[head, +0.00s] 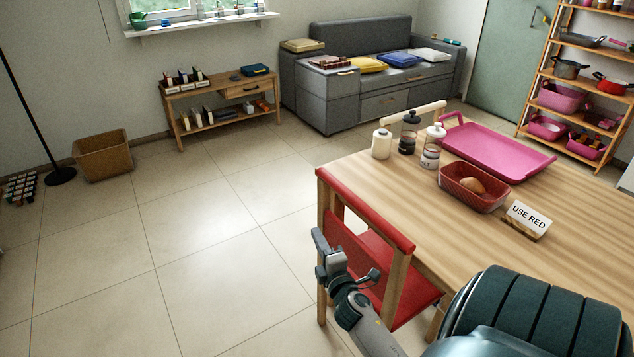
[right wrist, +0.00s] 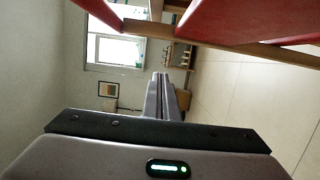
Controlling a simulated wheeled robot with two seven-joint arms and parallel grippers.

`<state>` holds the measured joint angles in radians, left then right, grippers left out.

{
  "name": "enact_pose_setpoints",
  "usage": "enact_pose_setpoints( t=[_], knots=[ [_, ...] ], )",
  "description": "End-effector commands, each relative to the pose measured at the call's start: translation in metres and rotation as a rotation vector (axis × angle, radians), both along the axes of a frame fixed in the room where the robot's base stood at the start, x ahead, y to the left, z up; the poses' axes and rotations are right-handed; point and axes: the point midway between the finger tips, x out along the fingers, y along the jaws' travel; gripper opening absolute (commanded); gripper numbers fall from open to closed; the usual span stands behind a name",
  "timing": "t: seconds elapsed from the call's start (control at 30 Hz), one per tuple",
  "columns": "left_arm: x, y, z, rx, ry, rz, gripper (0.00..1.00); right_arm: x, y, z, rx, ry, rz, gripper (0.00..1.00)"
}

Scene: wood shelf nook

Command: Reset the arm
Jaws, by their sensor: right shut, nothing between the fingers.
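My right gripper (head: 322,256) is in front of the red chair (head: 365,208) in the head view, low at the left side of the wooden table (head: 590,210). Its arm comes in from the lower right. In the right wrist view the gripper (right wrist: 161,82) has its fingers together with nothing between them. The red seat parts of the chair (right wrist: 240,20) show close by at the top of that view. My left gripper is in neither view.
The table bears a red basket (head: 473,200) with a brown item, a pink tray (head: 520,158), bottles, and a "USE RED" sign (head: 527,219). Open tiled floor (head: 210,240) lies left of the chair.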

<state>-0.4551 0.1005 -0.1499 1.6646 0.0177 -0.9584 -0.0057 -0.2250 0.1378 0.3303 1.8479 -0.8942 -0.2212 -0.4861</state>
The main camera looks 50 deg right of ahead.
Motion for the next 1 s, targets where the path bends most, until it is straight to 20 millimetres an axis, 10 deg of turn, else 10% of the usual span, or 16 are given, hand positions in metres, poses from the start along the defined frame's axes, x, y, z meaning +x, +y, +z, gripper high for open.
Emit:
enact_pose_setpoints(
  t=[0.57,0.77,1.0],
  knots=[
    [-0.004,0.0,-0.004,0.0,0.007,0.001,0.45,0.0,0.005,-0.01,0.032,0.01,0.007,0.0],
    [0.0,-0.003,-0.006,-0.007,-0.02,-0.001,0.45,-0.003,0.033,-0.062,0.211,0.059,0.034,0.0],
    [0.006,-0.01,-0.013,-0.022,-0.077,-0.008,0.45,-0.033,0.105,-0.175,0.599,0.19,0.039,0.0]
  ],
)
